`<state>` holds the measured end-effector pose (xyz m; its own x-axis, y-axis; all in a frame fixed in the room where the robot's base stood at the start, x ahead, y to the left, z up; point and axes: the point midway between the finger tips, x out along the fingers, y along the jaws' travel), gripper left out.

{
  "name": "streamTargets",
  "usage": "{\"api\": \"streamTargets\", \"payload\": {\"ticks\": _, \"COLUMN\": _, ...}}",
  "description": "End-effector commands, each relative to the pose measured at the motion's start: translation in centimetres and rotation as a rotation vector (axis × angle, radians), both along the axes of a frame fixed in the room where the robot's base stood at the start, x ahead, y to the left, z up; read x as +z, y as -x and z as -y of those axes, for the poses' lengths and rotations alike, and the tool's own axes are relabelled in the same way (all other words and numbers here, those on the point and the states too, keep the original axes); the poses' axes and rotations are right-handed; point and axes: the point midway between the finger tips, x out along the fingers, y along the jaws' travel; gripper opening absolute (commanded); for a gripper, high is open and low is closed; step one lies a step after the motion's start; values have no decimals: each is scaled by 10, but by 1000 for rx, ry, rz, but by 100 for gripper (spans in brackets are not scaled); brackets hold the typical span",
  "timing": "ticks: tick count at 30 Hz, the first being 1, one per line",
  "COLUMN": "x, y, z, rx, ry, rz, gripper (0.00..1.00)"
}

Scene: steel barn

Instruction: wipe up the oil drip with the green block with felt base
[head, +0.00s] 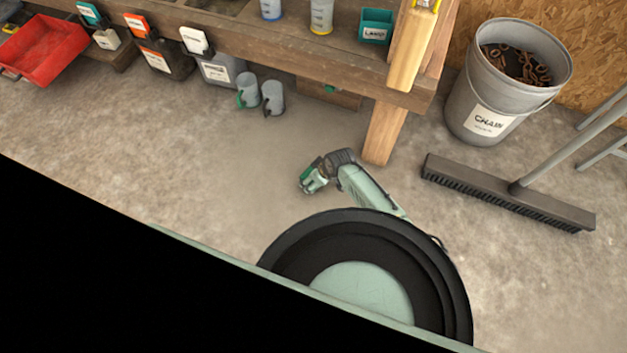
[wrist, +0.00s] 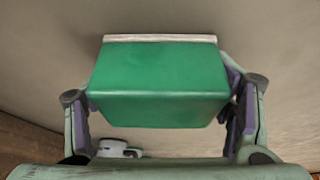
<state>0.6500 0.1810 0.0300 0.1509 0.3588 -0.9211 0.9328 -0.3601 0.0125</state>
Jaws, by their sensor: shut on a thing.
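The green block (wrist: 158,85) fills the middle of the wrist view, with its pale felt base (wrist: 160,38) along the far edge. My gripper (wrist: 160,95) is shut on it, one finger at each side. In the head view my gripper (head: 311,181) is low over the concrete floor, in front of the bench, and part of the green block (head: 305,186) shows there. I cannot tell whether the felt touches the floor. I cannot make out the oil drip in either view; the block or my arm may hide it.
Two grey jugs (head: 272,98) stand on the floor by the wooden bench (head: 300,62). A bench leg (head: 384,133) is close right of my gripper. A broom (head: 508,195) and a chain bucket (head: 476,95) are farther right. Floor (head: 190,175) to the left is clear.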

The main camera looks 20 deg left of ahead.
Motion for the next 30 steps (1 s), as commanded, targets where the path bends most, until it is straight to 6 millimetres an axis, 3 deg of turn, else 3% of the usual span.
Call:
{"api": "streamTargets", "payload": {"ticks": 9, "x": -1, "y": -25, "z": 0, "rx": 1, "ry": -1, "rz": 0, "gripper": 30}}
{"api": "streamTargets", "payload": {"ticks": 16, "x": -4, "y": -26, "z": 0, "rx": 1, "ry": -3, "rz": -1, "gripper": 30}}
{"api": "streamTargets", "payload": {"ticks": 30, "x": -7, "y": 11, "z": -1, "rx": 0, "ry": 0, "rz": -8, "gripper": 30}}
